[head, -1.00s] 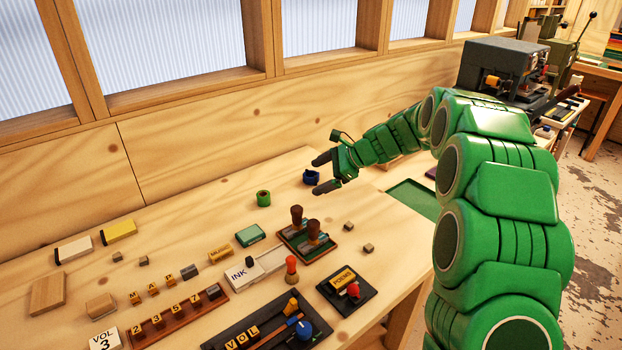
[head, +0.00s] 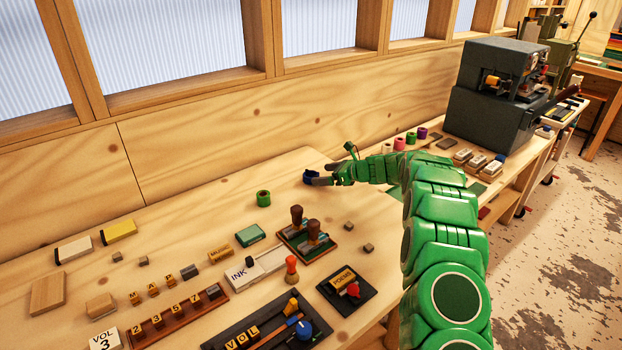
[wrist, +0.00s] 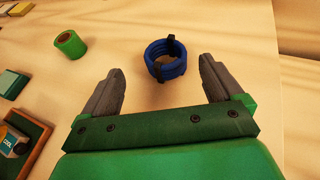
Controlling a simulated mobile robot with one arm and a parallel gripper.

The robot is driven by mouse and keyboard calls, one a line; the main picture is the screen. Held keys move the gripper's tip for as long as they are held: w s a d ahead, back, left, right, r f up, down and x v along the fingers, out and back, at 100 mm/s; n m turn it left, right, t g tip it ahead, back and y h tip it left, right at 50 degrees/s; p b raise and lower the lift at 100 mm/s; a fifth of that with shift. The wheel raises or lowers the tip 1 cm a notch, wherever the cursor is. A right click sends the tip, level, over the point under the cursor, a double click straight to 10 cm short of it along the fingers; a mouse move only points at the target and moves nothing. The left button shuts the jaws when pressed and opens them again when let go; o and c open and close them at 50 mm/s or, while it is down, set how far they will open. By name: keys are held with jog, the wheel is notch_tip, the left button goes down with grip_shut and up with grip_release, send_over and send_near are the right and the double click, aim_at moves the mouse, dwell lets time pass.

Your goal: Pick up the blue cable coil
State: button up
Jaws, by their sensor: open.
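The blue cable coil (wrist: 166,70) is a small ring with dark ties, lying on the wooden table just beyond my fingertips in the wrist view. It sits between the lines of the two fingers, a little right of the middle. In the head view the coil (head: 311,176) is partly hidden by my gripper (head: 322,174). My gripper (wrist: 160,82) is open and empty, with dark grey fingers spread apart on either side of the coil's near side.
A green roll (wrist: 70,44) stands left of the coil; it also shows in the head view (head: 263,198). A stamp tray (head: 307,242) lies nearer. Several coloured rolls (head: 411,138) stand farther right by a dark machine (head: 492,95). The wooden wall runs behind the table.

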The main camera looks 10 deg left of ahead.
aim_at(309, 175)
jog(key=shift+w+a+f, duration=0.1)
jog(key=shift+w+f, duration=0.15)
jog(key=shift+f, duration=0.15)
jog(key=shift+w+x, duration=0.2)
jog(key=shift+x, duration=3.5)
jog(key=shift+r, duration=0.2)
jog(key=shift+c, duration=0.3)
jog(key=c, duration=1)
jog(key=shift+r, duration=0.1)
